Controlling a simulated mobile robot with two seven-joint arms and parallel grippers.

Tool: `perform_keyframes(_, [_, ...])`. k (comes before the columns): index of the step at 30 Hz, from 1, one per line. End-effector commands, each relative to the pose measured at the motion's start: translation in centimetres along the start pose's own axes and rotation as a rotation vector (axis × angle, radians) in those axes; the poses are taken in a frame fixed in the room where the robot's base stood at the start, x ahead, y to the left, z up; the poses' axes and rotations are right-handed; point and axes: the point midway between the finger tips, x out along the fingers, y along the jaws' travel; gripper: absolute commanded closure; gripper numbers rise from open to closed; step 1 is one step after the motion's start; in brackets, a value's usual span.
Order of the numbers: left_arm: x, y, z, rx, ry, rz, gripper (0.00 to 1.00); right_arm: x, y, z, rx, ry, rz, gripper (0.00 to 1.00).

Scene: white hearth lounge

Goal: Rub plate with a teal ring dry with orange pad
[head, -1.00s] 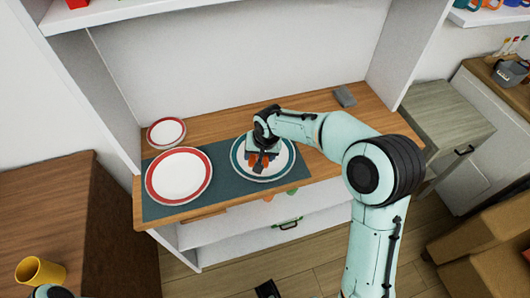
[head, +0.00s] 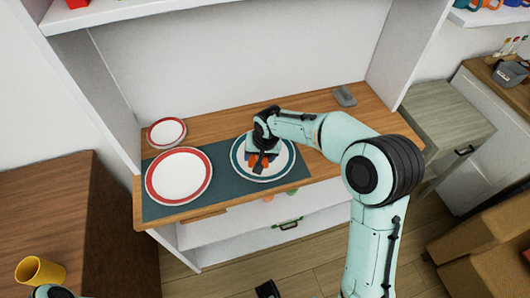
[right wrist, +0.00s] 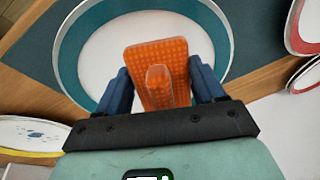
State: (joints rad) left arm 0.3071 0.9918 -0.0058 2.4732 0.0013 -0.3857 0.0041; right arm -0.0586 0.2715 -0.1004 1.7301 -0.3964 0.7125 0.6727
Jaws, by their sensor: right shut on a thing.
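The plate with a teal ring (head: 287,165) lies on the dark teal mat on the wooden counter. It also shows in the right wrist view (right wrist: 70,52). My right gripper (right wrist: 160,88) is shut on the orange pad (right wrist: 160,60), with one blue finger at each side. In the head view the gripper (head: 263,160) is over the plate's middle and hides part of it; bits of the pad (head: 254,161) show. I cannot tell whether pad and plate touch. Only a piece of my left arm shows at the bottom left; its fingers are out of sight.
A large red-rimmed plate (head: 179,177) lies left on the mat (head: 222,178), with a smaller one (head: 166,132) behind. A grey object (head: 345,96) sits back right. A yellow-rimmed plate with bluish spots (right wrist: 30,133) shows at the wrist view's left. A yellow mug (head: 40,271) lies bottom left.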

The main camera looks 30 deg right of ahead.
Motion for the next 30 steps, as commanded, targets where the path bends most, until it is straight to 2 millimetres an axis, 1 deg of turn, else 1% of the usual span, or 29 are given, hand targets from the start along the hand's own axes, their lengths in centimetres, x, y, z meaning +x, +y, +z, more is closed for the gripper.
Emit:
perform_keyframes(2, [0.0, 0.0, 0.0, 0.0, 0.0, 0.0, 0.57, 0.0, -0.2, 0.0, -0.001, 0.001, 0.0, 0.56])
perform_keyframes(5, [0.0, 0.0, 0.0, 0.0, 0.0, 0.0, 0.57, 0.0, 0.1, -0.1, 0.002, 0.002, 0.0, 0.56])
perform_keyframes(12, [0.3, -0.1, 0.0, 0.0, -0.001, 0.0, 0.57, 0.1, 2.0, -0.5, 0.002, 0.003, 0.0, 0.56])
perform_keyframes(16, [0.3, -0.1, 0.0, 0.0, -0.001, 0.0, 0.57, 0.1, 2.6, -0.6, 0.0, 0.002, 0.001, 0.56])
perform_keyframes(20, [0.2, -0.1, 0.0, 0.0, -0.001, 0.0, 0.57, 0.1, 2.3, -0.5, -0.001, 0.001, 0.001, 0.56])
perform_keyframes(27, [0.0, 0.0, 0.0, 0.0, 0.0, 0.0, 0.57, -0.1, 0.2, -0.1, -0.003, 0.001, -0.001, 0.56])
perform_keyframes(30, [-0.1, 0.0, 0.0, 0.0, 0.0, 0.0, 0.57, -0.1, -0.2, 0.0, -0.001, 0.002, -0.001, 0.56])
